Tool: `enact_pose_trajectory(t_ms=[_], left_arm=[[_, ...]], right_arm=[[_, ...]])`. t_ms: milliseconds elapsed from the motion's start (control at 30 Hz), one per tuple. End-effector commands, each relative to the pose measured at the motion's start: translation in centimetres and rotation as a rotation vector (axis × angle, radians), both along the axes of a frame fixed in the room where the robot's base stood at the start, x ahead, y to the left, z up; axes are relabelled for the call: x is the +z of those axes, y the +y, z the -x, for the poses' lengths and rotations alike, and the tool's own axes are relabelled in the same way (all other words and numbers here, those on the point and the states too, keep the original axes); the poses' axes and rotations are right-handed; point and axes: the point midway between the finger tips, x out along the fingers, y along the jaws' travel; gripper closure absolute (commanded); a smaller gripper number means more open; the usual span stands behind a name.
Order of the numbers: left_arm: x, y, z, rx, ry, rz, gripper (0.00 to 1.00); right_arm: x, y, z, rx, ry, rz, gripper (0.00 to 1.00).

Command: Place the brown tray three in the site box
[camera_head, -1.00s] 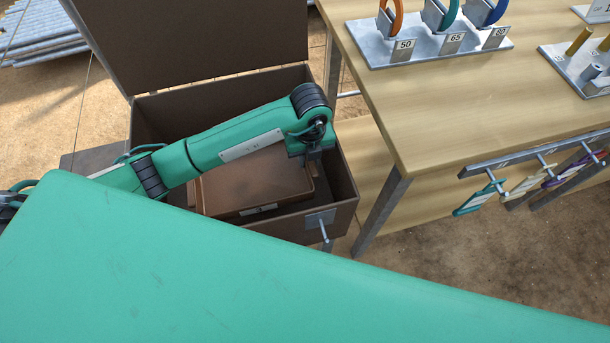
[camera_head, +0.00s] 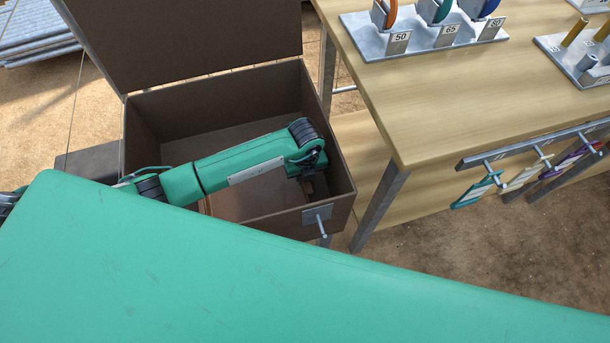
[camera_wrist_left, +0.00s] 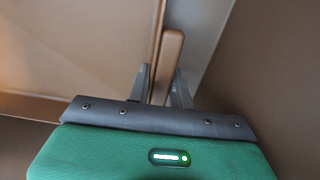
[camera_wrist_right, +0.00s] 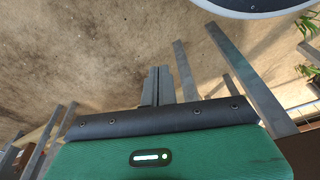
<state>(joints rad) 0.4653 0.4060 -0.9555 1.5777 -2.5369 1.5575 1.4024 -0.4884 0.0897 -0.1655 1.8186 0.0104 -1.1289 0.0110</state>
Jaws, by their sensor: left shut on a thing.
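The site box (camera_head: 130,130) is a dark brown open box with its lid raised, left of the workbench in the head view. My left gripper (camera_head: 306,187) reaches down inside it, near its right wall. In the left wrist view my left gripper (camera_wrist_left: 162,88) is shut on a brown bar-like handle of the brown tray (camera_wrist_left: 85,45). The tray is low inside the box, largely hidden by my arm and the front wall in the head view. I cannot tell whether it rests on the floor. My right gripper (camera_wrist_right: 157,85) is shut and empty, outside the head view.
The workbench (camera_head: 440,100) stands to the right, with a rack of numbered coloured rings (camera_head: 425,38) on top and tags (camera_head: 475,192) hanging at its front edge. A latch (camera_head: 317,215) sticks out of the box front. Corrugated sheets (camera_head: 35,30) lie at the back left.

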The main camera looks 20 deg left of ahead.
Motion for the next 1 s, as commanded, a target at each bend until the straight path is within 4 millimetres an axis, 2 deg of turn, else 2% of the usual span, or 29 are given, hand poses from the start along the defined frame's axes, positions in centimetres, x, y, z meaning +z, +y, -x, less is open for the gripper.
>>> enact_pose_trajectory(t_ms=[100, 133, 233, 533, 633, 767, 1000], left_arm=[[0.0, 0.0, 0.0, 0.0, 0.0, 0.0, 1.0], [-0.1, 0.0, 0.0, 0.0, 0.0, 0.0, 0.76], [0.0, 0.0, 0.0, 0.0, 0.0, 0.0, 0.57], [0.1, 0.0, 0.0, 0.001, 0.0, 0.0, 0.57], [0.7, 0.0, -0.1, 0.0, -0.002, 0.002, 0.57], [2.9, -0.1, -0.2, 0.0, -0.005, 0.003, 0.57], [8.1, -0.1, -0.2, -0.001, -0.003, 0.002, 0.57]], right_arm=[[-0.3, 0.0, 0.2, 0.0, 0.006, 0.001, 1.0], [-0.2, 0.0, 0.2, 0.0, 0.007, 0.001, 1.0], [-0.2, 0.0, 0.3, 0.0, 0.01, 0.002, 1.0], [-0.2, 0.0, 0.3, 0.0, 0.007, 0.001, 1.0], [-0.3, 0.0, 0.3, 0.0, 0.004, 0.001, 1.0], [-0.7, -0.1, 0.5, 0.0, 0.008, 0.001, 1.0], [-2.0, -0.2, 1.0, 0.002, 0.015, 0.004, 1.0]])
